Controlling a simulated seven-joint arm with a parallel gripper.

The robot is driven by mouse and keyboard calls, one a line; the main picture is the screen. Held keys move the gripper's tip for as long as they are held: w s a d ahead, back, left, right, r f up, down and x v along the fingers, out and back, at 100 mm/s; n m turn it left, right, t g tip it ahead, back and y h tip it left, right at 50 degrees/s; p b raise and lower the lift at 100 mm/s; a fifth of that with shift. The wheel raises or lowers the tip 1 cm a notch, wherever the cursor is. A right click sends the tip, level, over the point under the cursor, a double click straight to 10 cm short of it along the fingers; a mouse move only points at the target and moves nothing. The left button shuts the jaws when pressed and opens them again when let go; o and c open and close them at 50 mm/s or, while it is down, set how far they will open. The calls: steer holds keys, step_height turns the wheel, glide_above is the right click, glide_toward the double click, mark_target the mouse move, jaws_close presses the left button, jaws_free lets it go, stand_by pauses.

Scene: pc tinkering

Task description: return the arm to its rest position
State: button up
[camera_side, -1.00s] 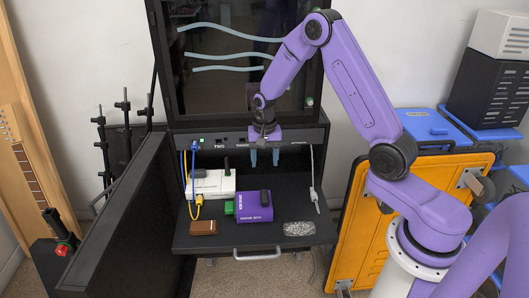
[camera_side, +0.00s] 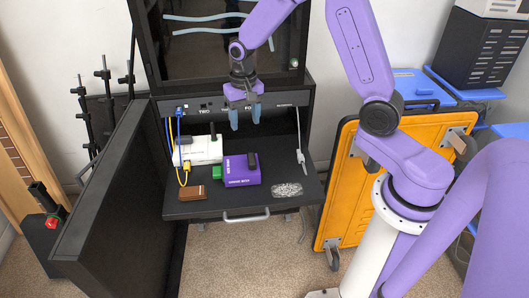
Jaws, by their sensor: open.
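My gripper (camera_side: 245,117) hangs above the back of the pull-out shelf (camera_side: 240,208), in front of the cabinet's port panel. Its two blue fingers point down, apart, with nothing between them. It is up and behind the purple box (camera_side: 240,174) and clear of it. My arm (camera_side: 360,50) is raised and bent, with its elbow beyond the top of the picture. Its base stands at the right.
The shelf holds a white box (camera_side: 203,152) with blue and yellow cables, a brown block (camera_side: 193,193) and a speckled pad (camera_side: 287,190). A black door (camera_side: 120,200) stands open at left. An orange cart (camera_side: 338,190) stands behind my base. Air above the shelf's front is free.

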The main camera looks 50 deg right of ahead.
steer(key=s+a+r+n, duration=0.3)
steer(key=s+a+n, duration=0.15)
steer(key=s, duration=0.25)
steer(key=s+a+r+n, duration=0.4)
steer(key=s+n, duration=0.1)
steer(key=s, duration=0.3)
steer(key=s+d+r+n, duration=0.2)
steer(key=s+n, duration=0.6)
steer(key=s, duration=0.7)
steer(key=shift+d, duration=0.25)
